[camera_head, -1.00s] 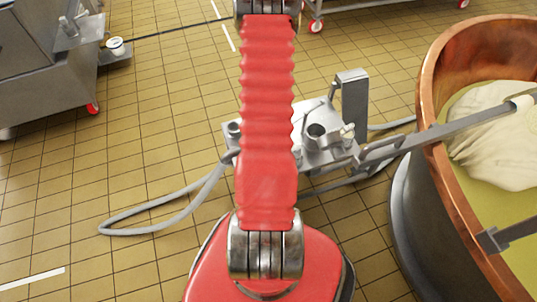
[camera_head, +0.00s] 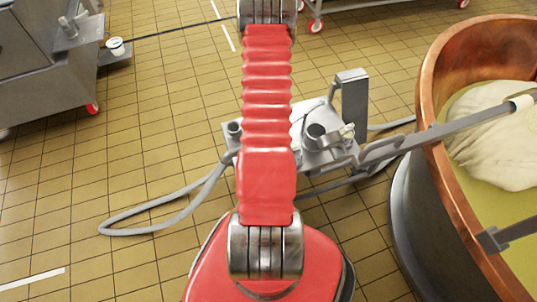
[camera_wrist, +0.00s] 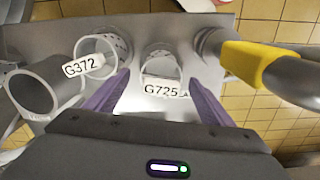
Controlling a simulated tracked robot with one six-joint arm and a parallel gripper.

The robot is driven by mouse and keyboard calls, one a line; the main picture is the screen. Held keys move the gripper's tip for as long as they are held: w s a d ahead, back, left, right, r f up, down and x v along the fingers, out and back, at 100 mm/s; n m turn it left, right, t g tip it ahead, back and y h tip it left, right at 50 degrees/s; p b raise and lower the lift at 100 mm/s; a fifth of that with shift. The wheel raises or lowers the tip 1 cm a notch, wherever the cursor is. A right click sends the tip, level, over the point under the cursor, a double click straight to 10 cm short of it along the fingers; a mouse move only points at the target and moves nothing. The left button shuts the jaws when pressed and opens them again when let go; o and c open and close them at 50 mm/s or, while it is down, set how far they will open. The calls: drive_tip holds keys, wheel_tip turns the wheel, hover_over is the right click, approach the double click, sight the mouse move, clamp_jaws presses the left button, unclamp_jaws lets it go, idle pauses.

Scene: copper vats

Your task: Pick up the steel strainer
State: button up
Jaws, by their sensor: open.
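A small round metal cup with a tag reading G725 (camera_wrist: 161,66) stands on a steel plate (camera_wrist: 130,98) in the wrist view. Another cup, tagged G372 (camera_wrist: 104,45), stands to its left and has dark perforations in its wall. Both look strainer-like; I cannot tell for sure which is the steel strainer. My gripper (camera_wrist: 160,82) is open, with purple fingers on either side of the G725 cup and nothing clamped. Whether the fingers touch it is unclear. In the head view the gripper is hidden behind my red arm.
A larger grey cylinder (camera_wrist: 43,90) stands at the plate's left. A pipe with a yellow sleeve (camera_wrist: 259,64) crosses at right. In the head view, a copper vat (camera_head: 436,100) is at right, a grey hose (camera_head: 150,230) lies on the floor, and steel machinery (camera_head: 45,65) is at left.

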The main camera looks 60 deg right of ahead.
drive_tip(key=shift+f, duration=2)
drive_tip(key=shift+c, duration=0.4)
drive_tip(key=c, duration=1.2)
